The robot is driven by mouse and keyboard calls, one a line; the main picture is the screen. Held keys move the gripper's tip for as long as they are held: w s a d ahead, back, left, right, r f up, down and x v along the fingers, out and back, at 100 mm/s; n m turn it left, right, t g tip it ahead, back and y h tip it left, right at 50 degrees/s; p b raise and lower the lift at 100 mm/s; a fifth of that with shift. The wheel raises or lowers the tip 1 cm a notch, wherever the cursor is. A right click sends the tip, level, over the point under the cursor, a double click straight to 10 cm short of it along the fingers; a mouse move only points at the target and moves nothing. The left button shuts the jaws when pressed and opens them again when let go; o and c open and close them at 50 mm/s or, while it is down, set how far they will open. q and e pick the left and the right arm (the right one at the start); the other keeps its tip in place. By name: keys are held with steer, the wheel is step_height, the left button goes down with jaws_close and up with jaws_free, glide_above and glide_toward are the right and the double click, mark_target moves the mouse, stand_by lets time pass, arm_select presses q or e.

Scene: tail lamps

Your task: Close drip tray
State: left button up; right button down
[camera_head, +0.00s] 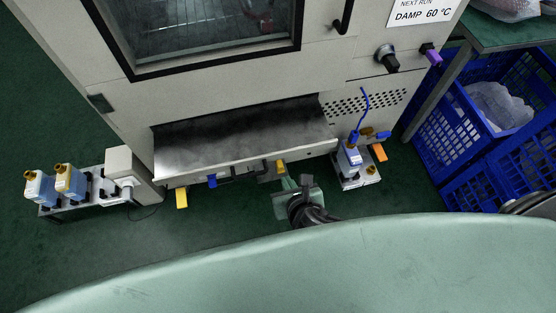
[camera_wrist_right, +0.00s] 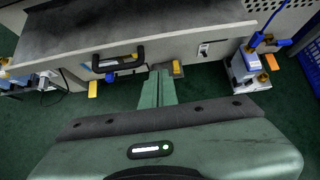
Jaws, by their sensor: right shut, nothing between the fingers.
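The drip tray (camera_head: 240,137) is a grey metal tray pulled out from the lower front of a beige cabinet. In the right wrist view its inner surface (camera_wrist_right: 150,22) and front panel (camera_wrist_right: 190,47) fill the top. A black handle (camera_wrist_right: 119,58) is on the front panel. My right gripper (camera_head: 304,184) is shut and empty, just in front of the tray's front panel and right of the handle. In the right wrist view its green fingers (camera_wrist_right: 160,76) are together near the panel's lower edge; I cannot tell if they touch it. My left gripper is not in view.
A cabinet door with a window (camera_head: 200,27) is above the tray. Blue crates (camera_head: 455,125) are at right. Green floor is clear in front.

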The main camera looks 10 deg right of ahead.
mark_target(276, 156)
steer(key=x, duration=0.3)
steer(key=w+r+b+x, duration=0.1)
steer(key=x, duration=0.6)
steer(key=shift+w+r, duration=0.15)
steer(key=shift+w, duration=0.7)
steer(key=shift+w, duration=0.1)
